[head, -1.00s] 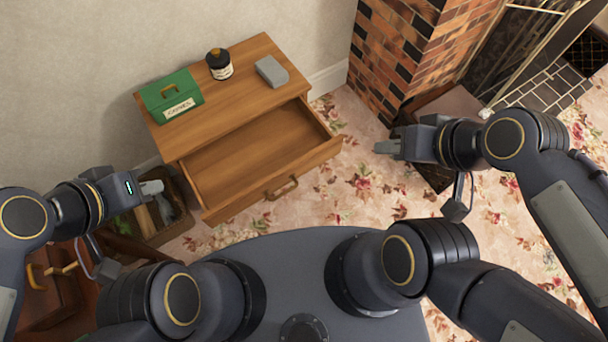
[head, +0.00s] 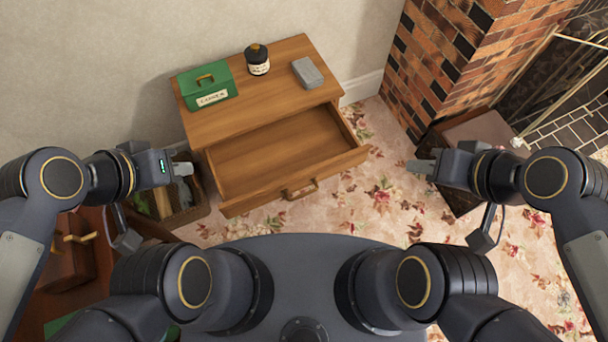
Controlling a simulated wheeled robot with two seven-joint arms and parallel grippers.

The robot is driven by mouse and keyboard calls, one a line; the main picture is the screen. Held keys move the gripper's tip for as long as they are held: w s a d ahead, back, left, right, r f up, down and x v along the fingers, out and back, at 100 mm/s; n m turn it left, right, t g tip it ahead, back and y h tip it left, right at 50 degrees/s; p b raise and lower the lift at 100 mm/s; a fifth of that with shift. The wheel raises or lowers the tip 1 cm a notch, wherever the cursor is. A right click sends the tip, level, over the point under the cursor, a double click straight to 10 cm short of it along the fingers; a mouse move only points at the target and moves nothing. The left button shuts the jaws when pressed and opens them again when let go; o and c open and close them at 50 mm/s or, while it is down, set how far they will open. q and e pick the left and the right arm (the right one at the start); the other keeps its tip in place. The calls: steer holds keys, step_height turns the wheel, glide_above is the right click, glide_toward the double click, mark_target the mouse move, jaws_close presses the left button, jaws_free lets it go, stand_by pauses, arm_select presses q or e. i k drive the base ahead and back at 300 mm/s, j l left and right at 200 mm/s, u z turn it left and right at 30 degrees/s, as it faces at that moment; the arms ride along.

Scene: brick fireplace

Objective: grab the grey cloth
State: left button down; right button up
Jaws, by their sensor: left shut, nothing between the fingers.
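A small grey folded block, which looks like the grey cloth (head: 307,73), lies on the right part of the wooden cabinet top (head: 262,100). Nothing touches it. My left gripper (head: 184,169) is shut and empty, left of the cabinet and over a basket, well apart from the cloth. My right gripper (head: 420,166) is right of the cabinet, also well apart from the cloth. Its fingertips are seen edge-on, so their opening is unclear.
The cabinet's drawer (head: 285,160) is pulled out and looks empty. A green box (head: 206,86) and a dark jar (head: 257,60) stand on the cabinet top. A basket (head: 196,212) is at the left. A brick fireplace (head: 445,55) rises at the right.

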mark_target(308, 73)
steer(key=i+j+u, duration=0.15)
steer(key=u, duration=0.2)
steer(key=i+u, duration=0.2)
steer(key=u, duration=0.15)
steer(key=i+j+u, duration=0.1)
steer(key=u, duration=0.2)
steer(key=i+l, duration=0.05)
steer(key=i, duration=0.05)
